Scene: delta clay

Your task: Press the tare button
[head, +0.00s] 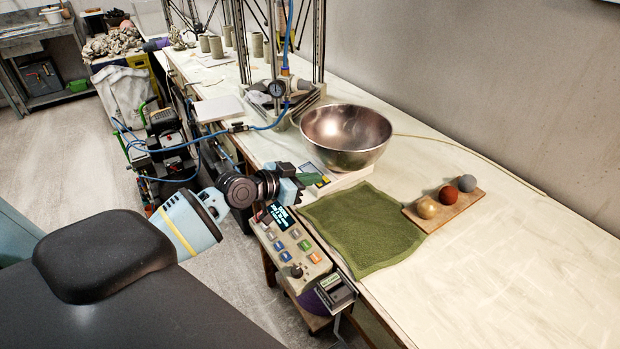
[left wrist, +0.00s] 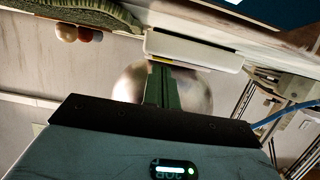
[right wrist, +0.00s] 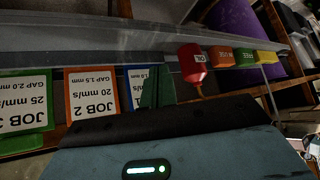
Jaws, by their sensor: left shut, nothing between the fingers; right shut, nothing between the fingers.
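A metal bowl (head: 346,135) stands on a low white scale (head: 350,180) at the bench's front edge. The scale's white body (left wrist: 195,50), with a yellow strip at one edge, shows in the left wrist view, with the bowl (left wrist: 128,84) partly hidden behind my fingers. My left gripper (head: 312,172) is shut and empty, its dark green fingers beside the scale's front. Its fingertips (left wrist: 162,66) overlap the scale's edge in that view; contact cannot be told. The tare button cannot be made out. My right gripper (right wrist: 156,82) is shut and empty, in front of job cards (right wrist: 92,92).
A green mat (head: 365,228) lies right of the scale, and a wooden board (head: 448,208) holds three balls. A control panel (head: 291,254) with coloured buttons hangs at the bench front. The bench at the right is clear.

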